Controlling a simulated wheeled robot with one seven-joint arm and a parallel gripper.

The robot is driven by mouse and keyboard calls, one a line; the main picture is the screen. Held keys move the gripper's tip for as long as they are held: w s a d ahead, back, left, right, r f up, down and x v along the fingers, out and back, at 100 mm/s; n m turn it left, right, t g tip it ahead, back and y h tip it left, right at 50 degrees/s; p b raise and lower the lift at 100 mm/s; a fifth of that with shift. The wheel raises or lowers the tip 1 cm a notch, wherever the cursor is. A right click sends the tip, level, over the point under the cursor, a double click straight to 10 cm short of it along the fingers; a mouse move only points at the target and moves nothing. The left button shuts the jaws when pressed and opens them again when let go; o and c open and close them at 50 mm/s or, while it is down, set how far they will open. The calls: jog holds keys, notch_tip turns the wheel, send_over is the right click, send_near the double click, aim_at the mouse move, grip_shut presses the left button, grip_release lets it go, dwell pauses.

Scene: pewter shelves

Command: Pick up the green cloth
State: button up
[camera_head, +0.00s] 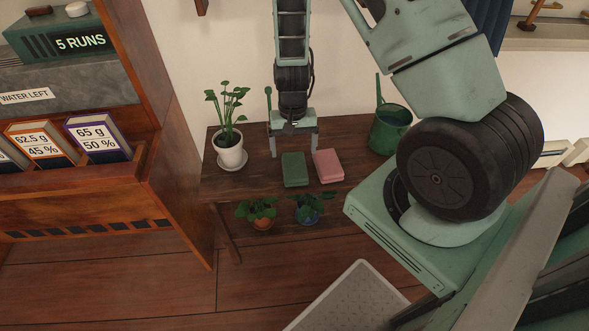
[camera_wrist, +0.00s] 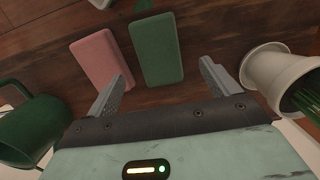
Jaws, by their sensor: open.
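The green cloth (camera_head: 294,169) is a folded, flat rectangular block lying on the small wooden table. It also shows in the wrist view (camera_wrist: 156,50), lying ahead of and between my fingers. A pink cloth (camera_head: 328,166) of like shape lies right beside it; in the wrist view the pink cloth (camera_wrist: 103,58) is on the left. My gripper (camera_head: 294,153) is open and empty, pointing down over the back of the table, just behind the green cloth. In the wrist view my gripper's two fingers (camera_wrist: 166,90) are spread wide. I cannot tell its exact height above the table.
A white potted plant (camera_head: 230,152) stands left of my gripper. A green watering can (camera_head: 390,129) stands at the table's right. Two small potted plants (camera_head: 262,219) (camera_head: 309,208) are at the front, lower down. A wooden shelf unit (camera_head: 165,130) with boxes rises at left.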

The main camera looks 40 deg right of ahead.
aim_at(294, 165)
jog(key=f, duration=0.3)
jog(key=f+b, duration=0.1)
jog(key=f, duration=0.1)
jog(key=shift+s+a+f, duration=0.1)
jog(key=shift+s+a, duration=0.1)
jog(key=shift+s, duration=0.2)
jog(key=c, duration=1.1)
